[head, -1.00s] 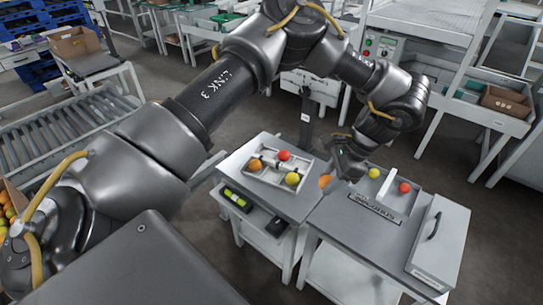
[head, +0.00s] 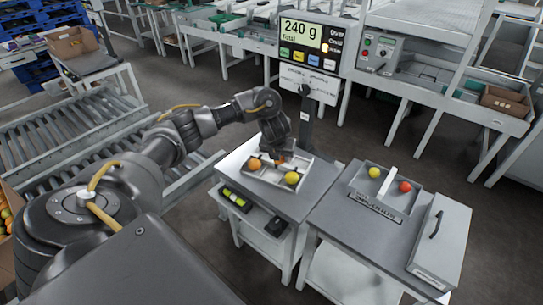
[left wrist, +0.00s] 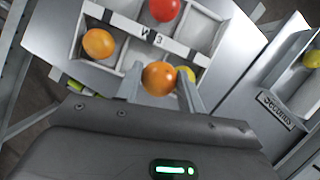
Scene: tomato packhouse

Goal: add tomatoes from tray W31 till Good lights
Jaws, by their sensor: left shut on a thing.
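My left gripper (head: 279,157) is above the compartmented tray (head: 262,181) on the left table, shut on an orange tomato (left wrist: 159,78). The tray's label (left wrist: 152,37) reads "W 3", with any further character unclear. In the tray are an orange tomato (head: 254,164), a yellow tomato (head: 291,178), partly behind a finger in the left wrist view (left wrist: 186,72), and a red tomato (left wrist: 164,10), hidden by my gripper in the head view. My right gripper is not in view.
A tray labelled Seconds (left wrist: 275,110) on the right table holds a yellow tomato (head: 374,173) and a red tomato (head: 405,187). A grey box with a handle (head: 438,240) is at that table's right end. A gap separates the two tables.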

